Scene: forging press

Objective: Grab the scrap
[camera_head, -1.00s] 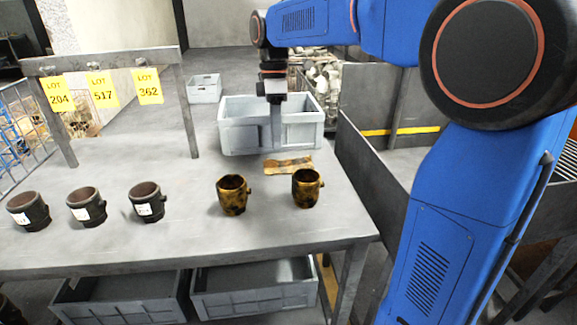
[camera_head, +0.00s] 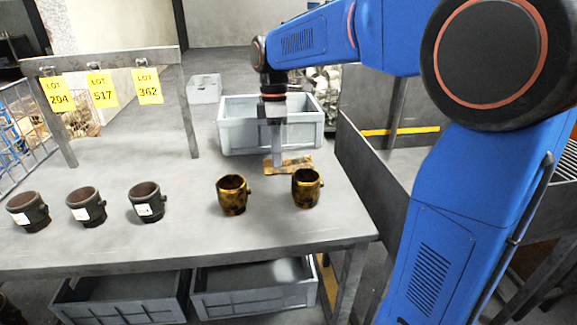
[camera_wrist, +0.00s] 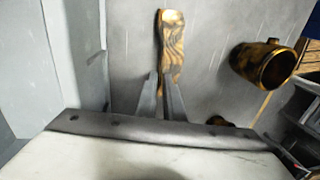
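The scrap (camera_head: 299,163) is a flat, narrow, brown-and-gold mottled piece lying on the grey table, just in front of a grey bin. In the wrist view the scrap (camera_wrist: 173,38) runs away from my gripper (camera_wrist: 160,76). The two fingers stand apart, with the near end of the scrap showing between them. In the head view my gripper (camera_head: 277,163) points down at the scrap, its fingertips low and close to it. I cannot tell whether the fingers touch it.
The grey bin (camera_head: 236,138) stands right behind the scrap. Two brown-gold cups (camera_head: 232,196) (camera_head: 307,188) stand in front of it. Three dark labelled cups (camera_head: 86,207) stand at left, below a frame with yellow lot tags (camera_head: 103,89). The table front (camera_head: 200,245) is clear.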

